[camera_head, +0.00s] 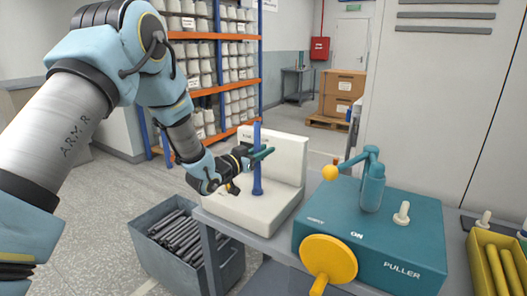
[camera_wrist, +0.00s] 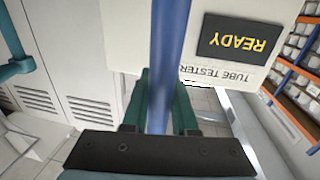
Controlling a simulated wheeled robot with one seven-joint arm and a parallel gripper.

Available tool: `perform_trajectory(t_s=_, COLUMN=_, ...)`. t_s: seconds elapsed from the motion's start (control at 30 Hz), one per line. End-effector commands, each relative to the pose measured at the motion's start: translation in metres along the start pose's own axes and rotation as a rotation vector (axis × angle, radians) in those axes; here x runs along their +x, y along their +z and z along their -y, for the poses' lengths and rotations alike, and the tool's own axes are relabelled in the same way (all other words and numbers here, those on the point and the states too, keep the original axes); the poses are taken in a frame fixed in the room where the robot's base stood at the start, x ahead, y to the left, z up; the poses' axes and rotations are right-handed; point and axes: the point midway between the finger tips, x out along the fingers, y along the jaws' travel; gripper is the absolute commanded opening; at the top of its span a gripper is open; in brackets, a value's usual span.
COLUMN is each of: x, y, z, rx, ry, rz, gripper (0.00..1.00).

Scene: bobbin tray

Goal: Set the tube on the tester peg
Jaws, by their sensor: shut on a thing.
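The blue tube (camera_head: 257,172) is upright over the white tube tester's base (camera_head: 235,209), in front of its back panel. Its lower end is a wider blue collar, at or just above the base; I cannot tell whether it touches. No separate peg shows, so I cannot tell whether the tube is around one. My gripper (camera_head: 261,154) reaches in from the left and is shut on the tube's upper part. In the wrist view the tube (camera_wrist: 166,70) runs between the teal fingers (camera_wrist: 160,104). The tester's panel (camera_wrist: 208,28) reads READY there, upside down.
A teal puller machine (camera_head: 400,238) with a yellow wheel (camera_head: 328,258) and a lever stands right of the tester. A yellow tray (camera_head: 486,262) of yellow tubes is at the far right. A grey bin (camera_head: 205,276) of dark rods stands below the bench. Shelves are behind.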

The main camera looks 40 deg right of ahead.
Motion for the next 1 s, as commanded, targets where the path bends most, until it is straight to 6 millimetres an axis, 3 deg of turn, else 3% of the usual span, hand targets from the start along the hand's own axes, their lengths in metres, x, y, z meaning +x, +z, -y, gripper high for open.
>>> perform_trajectory(t_s=0.07, x=0.000, y=0.003, z=0.000, rx=0.000, ry=0.000, rz=0.000, gripper=0.00)
perform_trajectory(t_s=0.1, x=0.000, y=0.001, z=0.000, rx=0.000, ry=0.000, rz=0.000, gripper=0.31)
perform_trajectory(t_s=0.17, x=0.000, y=0.001, z=0.000, rx=0.000, ry=0.000, rz=0.000, gripper=0.38)
perform_trajectory(t_s=0.47, x=-0.002, y=0.001, z=0.000, rx=0.000, ry=0.000, rz=0.001, gripper=0.39)
perform_trajectory(t_s=1.0, x=-0.041, y=0.002, z=0.001, rx=0.000, ry=-0.001, rz=0.000, gripper=0.39)
